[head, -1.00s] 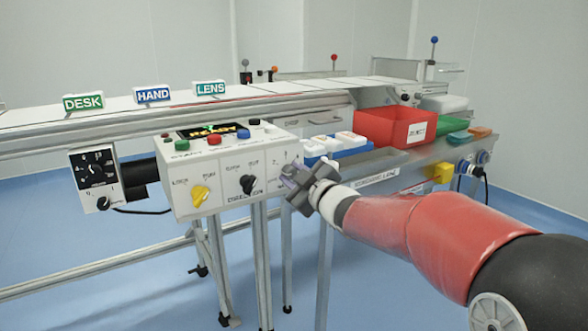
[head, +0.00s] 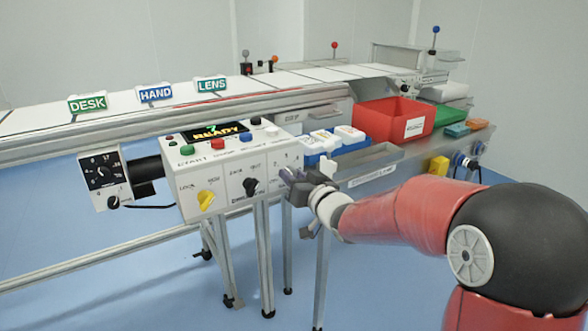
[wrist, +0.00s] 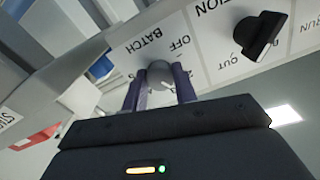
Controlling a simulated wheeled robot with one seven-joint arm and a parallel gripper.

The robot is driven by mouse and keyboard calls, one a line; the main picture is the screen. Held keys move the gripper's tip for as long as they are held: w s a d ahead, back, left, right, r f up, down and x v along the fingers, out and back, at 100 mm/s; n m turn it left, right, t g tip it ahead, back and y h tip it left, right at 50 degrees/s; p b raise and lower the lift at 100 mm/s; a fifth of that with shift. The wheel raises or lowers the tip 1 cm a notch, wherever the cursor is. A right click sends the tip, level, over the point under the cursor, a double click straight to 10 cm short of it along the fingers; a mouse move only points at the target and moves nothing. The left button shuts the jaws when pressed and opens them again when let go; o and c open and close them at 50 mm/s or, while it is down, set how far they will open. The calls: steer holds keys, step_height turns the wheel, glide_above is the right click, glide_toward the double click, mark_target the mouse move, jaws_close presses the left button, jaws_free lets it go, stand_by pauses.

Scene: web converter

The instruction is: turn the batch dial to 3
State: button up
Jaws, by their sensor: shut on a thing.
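The batch dial is a grey round knob (wrist: 158,74) on the white control box (head: 215,165). In the wrist view the word BATCH, the word OFF and a partly covered 2 are printed around it, upside down. My gripper (wrist: 158,88) is shut on the knob, one purple-grey finger on each side. In the head view my gripper (head: 288,177) is at the right end of the box front and hides the dial. The fingers cover part of the scale, so I cannot tell which number the dial points to.
A black direction knob (head: 250,185) and a yellow knob (head: 205,200) sit left of my gripper on the same panel. Coloured buttons and a READY display (head: 216,131) are on top. A red bin (head: 392,120) and a metal tray (head: 372,163) are to the right.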

steer(key=m+p, duration=0.3)
steer(key=m, duration=0.2)
steer(key=shift+m, duration=0.4)
steer(key=shift+f, duration=0.1)
steer(key=o, duration=1)
steer(key=shift+v, duration=3.95)
